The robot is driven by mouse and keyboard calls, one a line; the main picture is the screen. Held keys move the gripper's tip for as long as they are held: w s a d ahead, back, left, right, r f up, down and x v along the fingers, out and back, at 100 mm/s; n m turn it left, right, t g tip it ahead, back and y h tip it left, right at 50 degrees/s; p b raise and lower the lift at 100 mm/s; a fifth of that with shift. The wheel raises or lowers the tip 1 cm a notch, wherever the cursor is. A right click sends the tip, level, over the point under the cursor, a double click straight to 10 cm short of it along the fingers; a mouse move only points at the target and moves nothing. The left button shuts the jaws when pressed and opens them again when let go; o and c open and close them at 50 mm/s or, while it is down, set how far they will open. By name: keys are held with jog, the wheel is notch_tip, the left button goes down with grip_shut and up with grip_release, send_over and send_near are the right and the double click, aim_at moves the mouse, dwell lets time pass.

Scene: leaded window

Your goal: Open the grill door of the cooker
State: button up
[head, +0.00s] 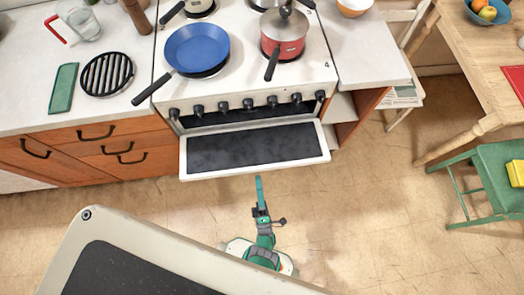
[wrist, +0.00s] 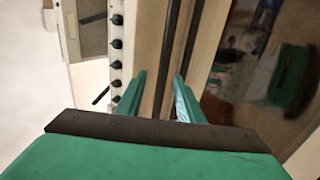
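The cooker's grill door (head: 250,148), a cream panel with a dark middle, lies below the row of knobs in the head view. It looks tipped outward, with a dark gap (head: 235,116) above it. My gripper (head: 259,182) is in front of its outer edge, near the middle. In the wrist view my gripper (wrist: 158,82) has its two green fingers apart, with cream strips and a dark line between and beyond them. I cannot tell whether the fingers touch the door. Nothing shows as held.
A blue pan (head: 197,47) and a red pot (head: 284,33) stand on the hob, handles toward the front. Drawers (head: 105,150) flank the cooker on the left. A green chair (head: 490,165) and a wooden table (head: 480,50) stand at the right. Floor (head: 390,220) is clear between.

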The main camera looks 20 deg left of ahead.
jog(key=s+d, duration=0.4)
jog(key=s, duration=0.4)
jog(key=shift+s+d, duration=0.2)
jog(key=shift+s, duration=0.1)
jog(key=s+d+r+m+g+h, duration=0.25)
jog(key=d+r+m+h, duration=0.45)
jog(key=r+m, duration=0.45)
notch_tip(320, 180, up, 21)
jog(key=s+a+m+g+h, duration=0.1)
jog(key=m+g+h, duration=0.2)
jog(key=m, duration=0.9)
jog(key=shift+s+a+h, duration=0.15)
jog(key=shift+s+h, duration=0.2)
jog(key=shift+h, duration=0.05)
jog(key=shift+f, duration=0.1)
